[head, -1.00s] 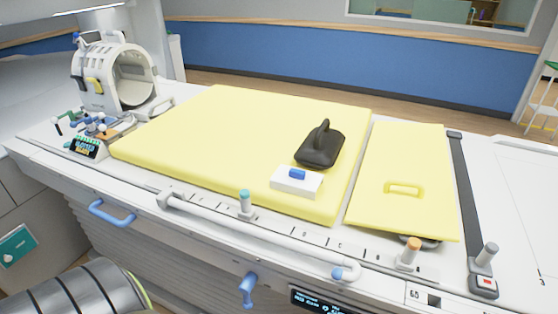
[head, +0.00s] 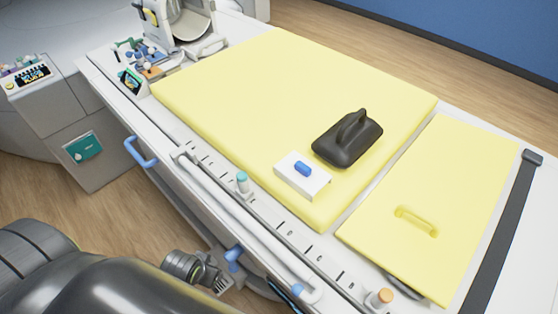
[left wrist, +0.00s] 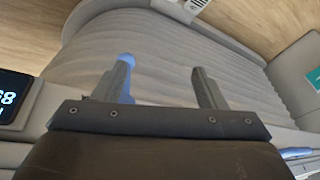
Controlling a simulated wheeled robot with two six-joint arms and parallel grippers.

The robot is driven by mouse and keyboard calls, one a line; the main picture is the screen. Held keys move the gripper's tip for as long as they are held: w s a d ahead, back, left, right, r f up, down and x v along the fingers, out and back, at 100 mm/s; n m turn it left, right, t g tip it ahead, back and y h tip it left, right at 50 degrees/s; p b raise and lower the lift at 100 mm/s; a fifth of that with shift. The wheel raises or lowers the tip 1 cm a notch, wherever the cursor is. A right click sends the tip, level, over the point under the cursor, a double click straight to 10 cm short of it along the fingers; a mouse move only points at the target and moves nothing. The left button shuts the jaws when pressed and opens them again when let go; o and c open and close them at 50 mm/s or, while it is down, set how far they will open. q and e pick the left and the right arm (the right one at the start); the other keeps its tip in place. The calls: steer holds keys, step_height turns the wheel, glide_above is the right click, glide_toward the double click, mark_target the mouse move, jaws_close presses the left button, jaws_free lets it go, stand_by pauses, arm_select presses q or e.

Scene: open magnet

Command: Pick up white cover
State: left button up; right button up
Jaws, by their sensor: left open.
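The white cover (head: 298,181) is a small white block with a blue knob (head: 302,168) on top. It lies flat near the front edge of the large yellow pad (head: 240,85), beside a black handled block (head: 348,138). My left gripper (head: 208,272) is low in front of the table, well below and to the left of the cover, near a blue handle (head: 233,257) on the table's side. In the left wrist view my left gripper (left wrist: 163,78) is open with nothing between its fingers. The cover does not show there. My right gripper is out of view.
A smaller yellow pad (head: 435,185) with a yellow handle lies to the right. A white rail (head: 225,205) and pegs with teal (head: 242,178) and orange (head: 382,296) tops line the front edge. A ring-shaped device (head: 185,20) stands at the far left.

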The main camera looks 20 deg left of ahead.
arm_select(q)
steer(key=w+d+r+m+t+h+p, duration=0.1)
steer(key=w+d+r+t+h, duration=0.15)
steer(key=r, duration=0.65)
steer(key=w+d+r+m+t+h+p, duration=0.1)
steer(key=w+d+r+m+t, duration=0.2)
steer(key=r, duration=0.6)
steer(key=w+d+r+t+h+p, duration=0.1)
steer(key=w+d+r+t+h, duration=0.2)
steer(key=r, duration=0.6)
steer(key=t, duration=0.1)
glide_toward(300, 168)
steer(key=shift+y, duration=0.25)
steer(key=x, duration=0.4)
steer(key=shift+d+f, duration=0.1)
steer(key=shift+f, duration=0.1)
steer(key=shift+w+d+p, duration=0.3)
steer(key=shift+w+p, duration=0.25)
steer(key=shift+w, duration=0.1)
steer(key=p+x, duration=0.1)
steer(key=x, duration=0.2)
steer(key=shift+d, duration=0.1)
steer(key=shift+w+d+f, duration=0.15)
steer(key=shift+w+f, duration=0.1)
steer(key=shift+w, duration=0.15)
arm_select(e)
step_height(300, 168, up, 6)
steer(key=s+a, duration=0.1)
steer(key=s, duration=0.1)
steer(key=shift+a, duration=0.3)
